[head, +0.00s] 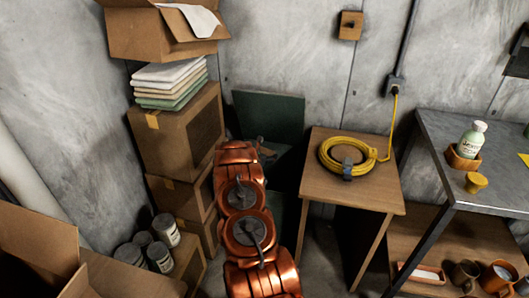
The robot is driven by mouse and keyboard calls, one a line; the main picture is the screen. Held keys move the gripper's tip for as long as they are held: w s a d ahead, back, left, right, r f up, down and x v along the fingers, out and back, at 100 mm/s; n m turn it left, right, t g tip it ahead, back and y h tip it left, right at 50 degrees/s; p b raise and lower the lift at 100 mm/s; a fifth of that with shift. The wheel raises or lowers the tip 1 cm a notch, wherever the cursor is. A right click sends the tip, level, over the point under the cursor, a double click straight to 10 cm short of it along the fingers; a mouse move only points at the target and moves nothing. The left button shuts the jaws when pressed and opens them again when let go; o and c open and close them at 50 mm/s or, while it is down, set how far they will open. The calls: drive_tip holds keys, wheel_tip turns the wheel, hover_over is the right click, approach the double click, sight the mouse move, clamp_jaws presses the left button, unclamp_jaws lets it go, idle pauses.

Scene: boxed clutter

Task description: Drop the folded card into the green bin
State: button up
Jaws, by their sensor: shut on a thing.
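My copper-coloured arm rises from the bottom middle of the head view. Its far end bends away beside a dark green upright panel (275,112) against the back wall. This panel may be the raised lid or back of the green bin; dark green also shows lower down, behind and right of my arm. I cannot make out the bin's opening. My gripper's fingers are hidden behind the arm; only small grey parts show near its end. I cannot make out the folded card.
A wooden table (350,190) with a coiled yellow cable (333,166) stands right of my arm. Stacked cardboard boxes (172,130) stand left, with cans (165,228) below. A metal workbench (470,140) with a bottle (471,139) is at the right.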

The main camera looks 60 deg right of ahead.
drive_tip(key=shift+f, duration=1.55)
drive_tip(key=o, duration=0.8)
drive_tip(key=shift+a, duration=0.1)
drive_tip(key=shift+v, duration=5.95)
